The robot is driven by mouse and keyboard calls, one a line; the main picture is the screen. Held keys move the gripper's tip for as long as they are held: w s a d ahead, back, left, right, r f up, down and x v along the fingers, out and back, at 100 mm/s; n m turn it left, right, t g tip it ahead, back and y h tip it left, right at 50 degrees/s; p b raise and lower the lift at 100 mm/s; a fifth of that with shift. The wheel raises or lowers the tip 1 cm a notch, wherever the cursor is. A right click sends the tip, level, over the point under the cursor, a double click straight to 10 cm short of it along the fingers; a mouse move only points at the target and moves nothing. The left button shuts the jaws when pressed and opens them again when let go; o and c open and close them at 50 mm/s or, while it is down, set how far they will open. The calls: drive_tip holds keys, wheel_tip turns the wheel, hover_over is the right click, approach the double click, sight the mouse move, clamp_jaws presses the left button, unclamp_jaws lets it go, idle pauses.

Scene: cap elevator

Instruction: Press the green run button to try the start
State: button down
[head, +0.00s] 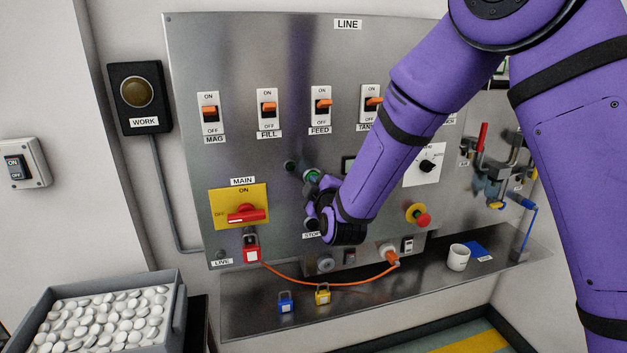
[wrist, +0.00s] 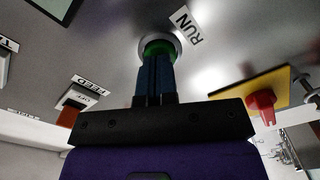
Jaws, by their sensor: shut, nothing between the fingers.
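The green run button (wrist: 158,47) sits in a silver ring under the RUN label (wrist: 183,24) in the wrist view. My gripper (wrist: 155,62) is shut and empty, its blue fingertips at the button's front and covering part of it. They look to be touching it, but I cannot tell if it is pressed in. In the head view the green button (head: 311,175) shows just above my gripper (head: 315,187), partly hidden by it. The steel LINE panel (head: 235,55) carries the button.
The red MAIN handle (head: 246,214) lies horizontal on a yellow plate. A red padlock-like block (head: 252,252) hangs below it, with an orange cable (head: 320,283). A red emergency button (head: 421,219) is right of my wrist. A shelf (head: 250,318) below holds padlocks and a mug (head: 458,257).

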drive_tip(key=shift+w+a, duration=0.15)
drive_tip(key=shift+w, duration=0.3)
idle(0.4)
drive_tip(key=shift+v, duration=2.75)
drive_tip(key=s+d+r+m+g+h, duration=0.1)
drive_tip(key=s+d+r+m+g, duration=0.25)
drive_tip(key=d+r, duration=0.3)
drive_tip(key=s+d+r+m+g+h, duration=0.1)
drive_tip(key=s+d+r+m+g, duration=0.15)
drive_tip(key=s+d+r, duration=0.4)
drive_tip(key=s+d+m+g+h, duration=0.1)
drive_tip(key=s+d+m+g, duration=0.2)
drive_tip(key=s+d, duration=0.5)
drive_tip(key=s+d+m+g+h, duration=0.2)
drive_tip(key=s+d+m, duration=0.4)
drive_tip(key=s, duration=0.9)
drive_tip(key=shift+d+r+g, duration=0.3)
drive_tip(key=shift+d+g, duration=0.2)
drive_tip(key=shift+d, duration=0.5)
